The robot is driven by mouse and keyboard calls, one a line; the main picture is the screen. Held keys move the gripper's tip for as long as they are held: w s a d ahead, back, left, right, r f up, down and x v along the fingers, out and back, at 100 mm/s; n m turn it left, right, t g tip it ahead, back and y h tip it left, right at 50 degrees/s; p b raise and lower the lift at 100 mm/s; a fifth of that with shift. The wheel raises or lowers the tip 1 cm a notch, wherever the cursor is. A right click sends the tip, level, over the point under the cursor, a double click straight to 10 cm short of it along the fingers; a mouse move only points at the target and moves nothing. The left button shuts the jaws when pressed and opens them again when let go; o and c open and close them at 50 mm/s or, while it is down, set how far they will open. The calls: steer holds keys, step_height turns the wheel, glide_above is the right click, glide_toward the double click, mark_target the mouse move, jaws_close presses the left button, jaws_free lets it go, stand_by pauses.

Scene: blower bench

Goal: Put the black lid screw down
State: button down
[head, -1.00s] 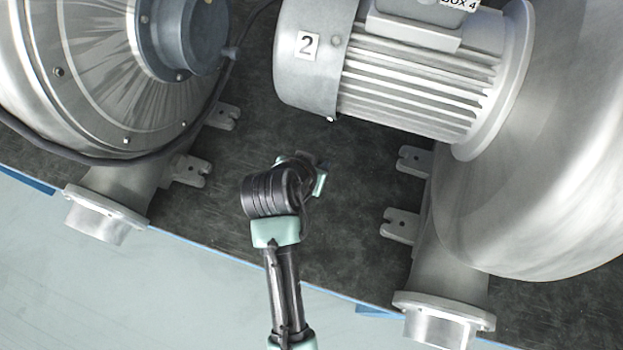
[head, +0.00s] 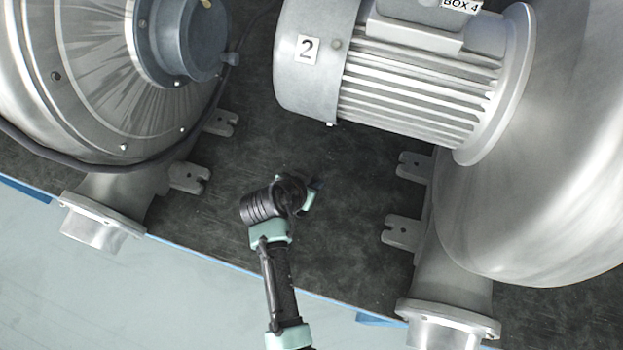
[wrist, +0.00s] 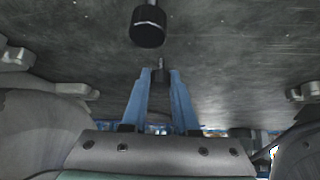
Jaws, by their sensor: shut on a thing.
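My gripper (wrist: 159,71) has its blue fingers close together in the wrist view. They are shut on a small black screw (wrist: 160,76) with a short metal stud, which I take as the black lid screw. The screw is between the fingertips, with dark bench top behind it; I cannot tell whether it touches the surface. In the head view my gripper (head: 309,196) is over the bare dark bench between the two blowers, with its fingertips and the screw hidden by the wrist.
A larger black cylinder (wrist: 148,29) with a metal shaft shows beyond the fingertips. The motor marked 2 (head: 305,70) and its blower (head: 540,190) stand right, another blower (head: 80,90) left. Slotted feet (head: 404,231) edge the clear dark bench top (head: 340,245).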

steer(key=shift+f, duration=0.25)
steer(key=c, duration=0.7)
jaws_free()
steer(key=shift+r, duration=0.55)
steer(key=p+v, duration=0.1)
steer(key=v, duration=1)
steer(key=shift+s+a+r, duration=0.15)
steer(key=shift+s, duration=0.1)
